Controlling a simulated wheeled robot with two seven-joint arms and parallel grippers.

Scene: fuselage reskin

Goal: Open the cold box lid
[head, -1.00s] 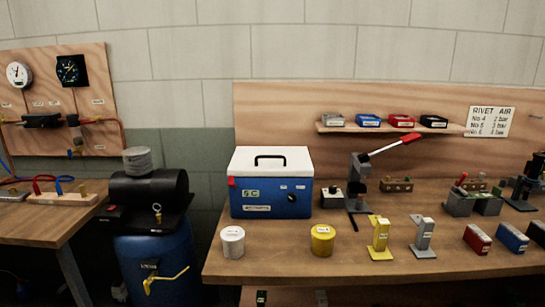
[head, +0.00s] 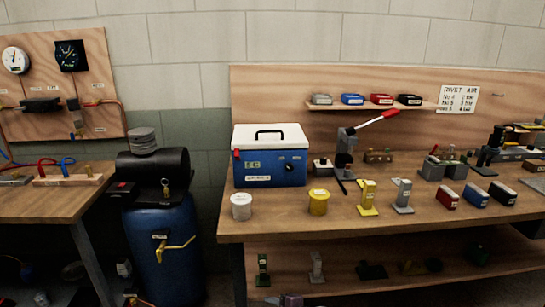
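The cold box (head: 270,174) is a blue box with a white lid (head: 270,137) and stands at the left end of the workbench. The lid is shut and has a black handle (head: 269,134) on top. A small red tab (head: 237,154) sits at the front left corner just under the lid. The front shows a green display, a white label and a dark knob (head: 290,168).
A white tub (head: 241,206) and a yellow tub (head: 318,202) stand in front of the box. A lever press (head: 345,155) stands to its right. A blue tank (head: 163,245) stands left of the workbench (head: 400,220).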

